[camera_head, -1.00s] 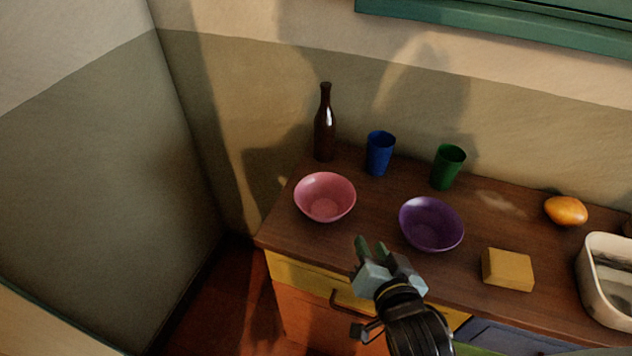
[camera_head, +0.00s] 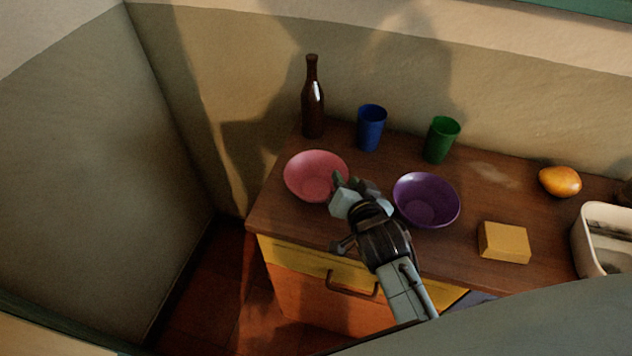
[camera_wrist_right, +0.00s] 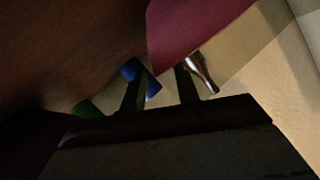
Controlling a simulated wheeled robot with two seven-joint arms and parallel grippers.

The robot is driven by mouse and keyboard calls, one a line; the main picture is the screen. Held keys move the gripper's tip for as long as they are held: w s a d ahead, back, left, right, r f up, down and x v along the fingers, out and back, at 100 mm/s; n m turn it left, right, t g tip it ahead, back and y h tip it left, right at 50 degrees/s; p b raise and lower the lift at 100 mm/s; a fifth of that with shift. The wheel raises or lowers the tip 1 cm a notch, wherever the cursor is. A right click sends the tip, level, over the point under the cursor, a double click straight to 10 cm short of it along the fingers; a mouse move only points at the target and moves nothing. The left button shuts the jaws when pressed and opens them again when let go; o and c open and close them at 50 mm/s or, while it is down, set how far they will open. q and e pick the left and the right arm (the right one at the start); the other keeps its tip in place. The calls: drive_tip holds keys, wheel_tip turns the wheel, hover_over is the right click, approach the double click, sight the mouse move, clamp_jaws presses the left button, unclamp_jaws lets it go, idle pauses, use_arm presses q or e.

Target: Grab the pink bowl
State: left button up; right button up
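The pink bowl (camera_head: 310,173) sits upright near the left end of the wooden counter top (camera_head: 283,222). It also fills part of the top of the right wrist view (camera_wrist_right: 190,25), dark and cut off by the frame. My right gripper (camera_head: 352,184) is over the counter at the bowl's right side, with its tips by the rim. In the right wrist view its two fingers (camera_wrist_right: 160,88) stand apart with no object held between them. I cannot tell whether a finger touches the bowl. My left gripper is not in view.
A purple bowl (camera_head: 428,204) stands close to the right of my right gripper. Behind are a dark bottle (camera_head: 313,105), a blue cup (camera_head: 371,128) and a green cup (camera_head: 441,140). A yellow block (camera_head: 504,242), an orange fruit (camera_head: 560,181) and a white basin (camera_head: 590,262) are farther right.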

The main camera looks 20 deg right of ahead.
sight(344, 174)
drive_tip(key=x, duration=0.3)
drive_tip(key=shift+w+f, duration=0.15)
drive_tip(key=shift+w, duration=0.15)
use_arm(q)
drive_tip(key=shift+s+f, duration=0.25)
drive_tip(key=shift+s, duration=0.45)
use_arm(e)
clamp_jaws()
